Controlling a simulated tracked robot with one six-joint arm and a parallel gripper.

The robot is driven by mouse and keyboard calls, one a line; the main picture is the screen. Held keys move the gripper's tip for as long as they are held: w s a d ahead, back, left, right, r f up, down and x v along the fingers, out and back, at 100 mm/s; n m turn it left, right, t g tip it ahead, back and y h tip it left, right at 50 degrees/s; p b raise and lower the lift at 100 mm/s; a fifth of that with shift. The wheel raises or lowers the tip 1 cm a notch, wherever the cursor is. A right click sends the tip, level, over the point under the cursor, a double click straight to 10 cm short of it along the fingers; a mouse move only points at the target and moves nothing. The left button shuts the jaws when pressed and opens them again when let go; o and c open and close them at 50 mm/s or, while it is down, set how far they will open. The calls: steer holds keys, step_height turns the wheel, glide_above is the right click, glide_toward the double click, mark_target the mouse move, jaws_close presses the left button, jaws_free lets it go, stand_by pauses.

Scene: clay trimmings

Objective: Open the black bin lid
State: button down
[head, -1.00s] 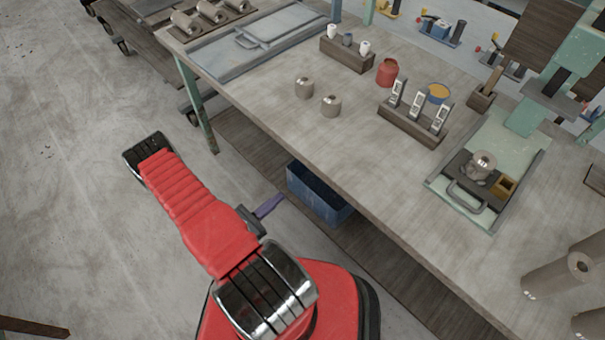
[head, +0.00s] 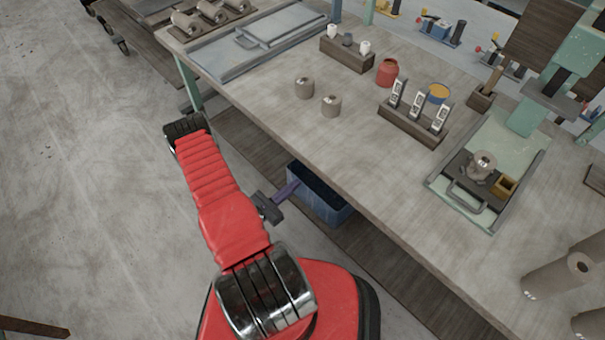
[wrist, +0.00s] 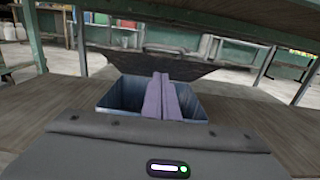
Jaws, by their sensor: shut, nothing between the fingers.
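The blue bin (head: 322,205) stands on the low shelf under the workbench. In the wrist view the bin (wrist: 195,103) has an open top, with its inner walls showing. Its black lid (wrist: 150,66) stands raised and tilted at the bin's far side. The lid is not clearly made out in the head view, where the bench edge hides part of the bin. My gripper (head: 294,184) reaches over the bin's near side. In the wrist view the purple fingers of my gripper (wrist: 161,78) are together and empty, over the bin opening. I cannot tell whether they touch the lid.
The workbench (head: 270,115) overhangs the bin; its front edge runs close beside my gripper. The wooden lower shelf (wrist: 245,120) is bare on both sides of the bin. A green bench leg (head: 193,92) stands at the left. The floor (head: 80,190) at left is clear.

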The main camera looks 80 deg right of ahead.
steer(key=shift+s+d+r, duration=0.75)
steer(key=shift+d, duration=0.25)
steer(key=shift+s+d+r, duration=0.75)
steer(key=shift+d, duration=0.25)
